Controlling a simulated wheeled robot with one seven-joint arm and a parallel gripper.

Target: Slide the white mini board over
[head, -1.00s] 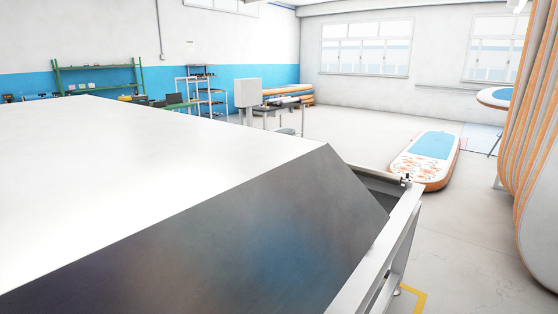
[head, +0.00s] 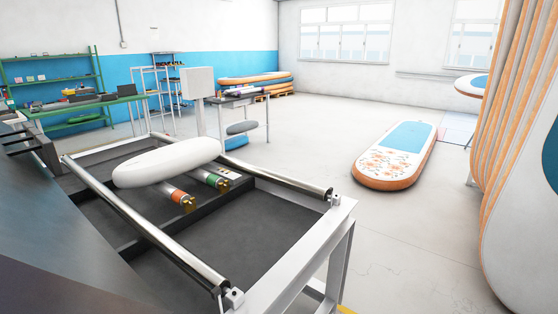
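The white mini board (head: 168,161), a smooth rounded oblong, is at the left of centre in the head view, over a table frame with two metal rollers (head: 265,177). It lies slantwise, its left end near the front roller (head: 140,225). I cannot tell exactly what it rests on. My gripper is not in view.
A large dark metallic surface (head: 45,235) fills the lower left; I cannot tell what it belongs to. A blue-and-white board with orange edges (head: 395,155) lies on the floor at right. Upright boards (head: 510,150) line the right edge. The floor between is clear.

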